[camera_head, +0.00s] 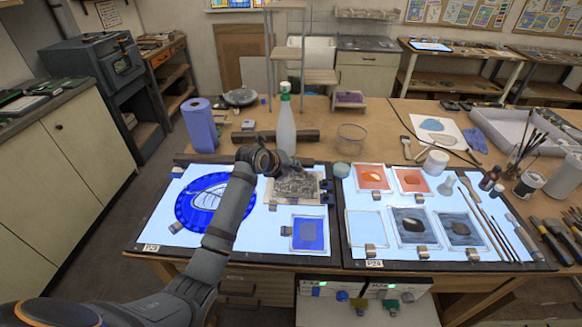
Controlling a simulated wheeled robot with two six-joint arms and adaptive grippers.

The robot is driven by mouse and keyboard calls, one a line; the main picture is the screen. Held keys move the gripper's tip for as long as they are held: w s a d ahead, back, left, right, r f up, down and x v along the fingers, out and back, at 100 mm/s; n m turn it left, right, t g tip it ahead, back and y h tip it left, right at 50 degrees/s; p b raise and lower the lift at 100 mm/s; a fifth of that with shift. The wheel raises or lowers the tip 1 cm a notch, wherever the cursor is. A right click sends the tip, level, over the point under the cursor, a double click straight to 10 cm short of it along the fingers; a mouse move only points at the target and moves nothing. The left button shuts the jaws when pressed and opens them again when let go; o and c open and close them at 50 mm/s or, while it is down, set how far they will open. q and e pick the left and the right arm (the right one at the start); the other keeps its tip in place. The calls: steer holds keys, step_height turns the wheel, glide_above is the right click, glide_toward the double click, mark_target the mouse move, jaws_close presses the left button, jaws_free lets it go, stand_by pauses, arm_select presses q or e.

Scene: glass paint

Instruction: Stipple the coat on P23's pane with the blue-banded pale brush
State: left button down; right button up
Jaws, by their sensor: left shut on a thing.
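The left light panel (240,255) carries the P23 label (150,247). On it lie a round blue glass piece (190,208), a mottled grey sheet with a pale border (285,188) and a square blue pane (297,243) with an irregular lighter patch. My left arm crosses the round piece, and my left gripper (285,164) is over the back of the panel, near the mottled sheet. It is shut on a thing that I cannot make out. The blue-banded pale brush cannot be picked out at this size. My right gripper is out of view.
The right light panel (350,262), labelled P24 (374,264), holds several panes. Long brushes (472,190) lie at its right side. A white bottle with a green top (285,120) stands behind my gripper. A blue roll (199,125) and clear bowl (351,137) stand behind the panels.

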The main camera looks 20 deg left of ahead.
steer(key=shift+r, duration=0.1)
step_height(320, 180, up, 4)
steer(key=p, duration=0.3)
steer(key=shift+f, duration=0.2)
stand_by(0.4)
